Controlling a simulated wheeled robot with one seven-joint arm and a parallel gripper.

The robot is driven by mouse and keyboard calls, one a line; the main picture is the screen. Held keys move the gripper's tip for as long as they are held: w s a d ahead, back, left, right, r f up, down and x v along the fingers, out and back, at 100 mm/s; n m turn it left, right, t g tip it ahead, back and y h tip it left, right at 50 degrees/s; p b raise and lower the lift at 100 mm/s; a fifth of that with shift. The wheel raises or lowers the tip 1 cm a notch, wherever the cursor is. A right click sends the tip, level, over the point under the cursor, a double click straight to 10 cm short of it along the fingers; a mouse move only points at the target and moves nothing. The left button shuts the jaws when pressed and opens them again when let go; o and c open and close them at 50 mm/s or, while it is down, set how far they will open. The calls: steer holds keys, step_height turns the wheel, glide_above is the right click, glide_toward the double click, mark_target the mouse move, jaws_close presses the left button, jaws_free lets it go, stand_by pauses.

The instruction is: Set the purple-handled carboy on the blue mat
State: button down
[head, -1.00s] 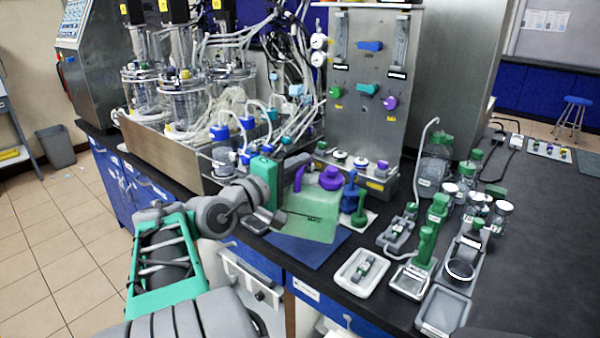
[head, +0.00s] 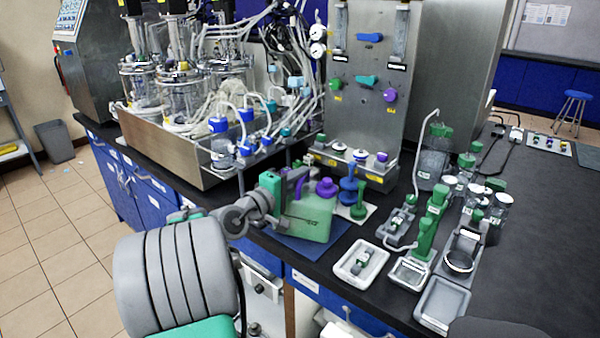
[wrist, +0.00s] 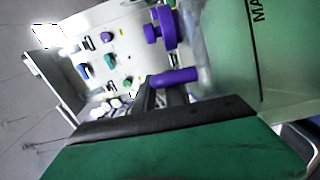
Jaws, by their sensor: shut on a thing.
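The carboy (head: 312,220) is a pale green translucent jug with a purple handle and a purple cap (head: 327,187). In the head view it is over the blue mat (head: 312,256), which shows in front of it and at its right. I cannot tell whether its base touches the mat. My gripper (head: 291,180) is at the carboy's left side, shut on the handle. In the wrist view the purple handle (wrist: 174,77) is at the dark fingers (wrist: 150,95), and the carboy's body (wrist: 285,50) fills the right. The fingertips are partly hidden.
A blue-handled item (head: 348,185) and a green-handled one (head: 360,207) stand close at the carboy's right. A steel panel (head: 370,90) with knobs rises behind. White trays (head: 361,262) and green-topped bottles occupy the right of the black bench. The bench's front edge is close to the mat.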

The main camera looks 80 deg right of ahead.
steer(key=c, duration=1.8)
jaws_free()
steer(key=shift+f, duration=0.2)
steer(key=o, duration=0.4)
steer(key=shift+s, duration=0.1)
steer(key=shift+a, duration=0.1)
